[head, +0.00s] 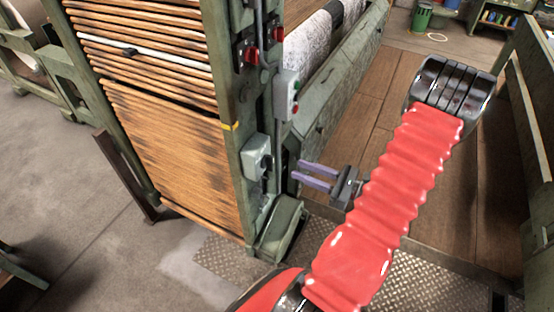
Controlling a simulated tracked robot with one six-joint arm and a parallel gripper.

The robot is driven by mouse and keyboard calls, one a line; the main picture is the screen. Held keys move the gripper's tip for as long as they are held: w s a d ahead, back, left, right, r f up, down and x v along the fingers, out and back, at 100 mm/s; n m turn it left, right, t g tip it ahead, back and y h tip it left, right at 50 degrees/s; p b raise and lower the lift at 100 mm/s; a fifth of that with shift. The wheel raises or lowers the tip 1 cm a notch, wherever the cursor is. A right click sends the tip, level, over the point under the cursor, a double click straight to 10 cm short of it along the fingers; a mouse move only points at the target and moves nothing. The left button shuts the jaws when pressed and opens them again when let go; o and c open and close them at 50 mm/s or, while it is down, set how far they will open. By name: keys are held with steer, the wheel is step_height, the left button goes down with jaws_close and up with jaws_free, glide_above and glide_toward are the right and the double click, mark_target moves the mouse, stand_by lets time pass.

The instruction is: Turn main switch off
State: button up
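Several switch parts are on the green machine post (237,125). Two red knobs, one on the left (250,53) and one on the right (278,34), sit near its top. I cannot tell which is the main switch. My gripper (297,170) is right of the pale grey box, its two purple fingers pointing left, apart and empty. Contact with the post is not clear.
Wooden slats (165,130) fill the machine's left side. My red-sleeved arm crosses the right. Patterned metal plate (225,262) and wooden planks (350,110) cover the floor there. A green frame (525,100) stands at the right edge. Open concrete floor (60,170) lies left.

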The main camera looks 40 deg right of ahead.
mark_target(273, 159)
steer(key=x, duration=0.9)
steer(key=shift+w+a, duration=0.1)
steer(key=shift+w, duration=0.25)
steer(key=shift+c, duration=0.2)
jaws_close()
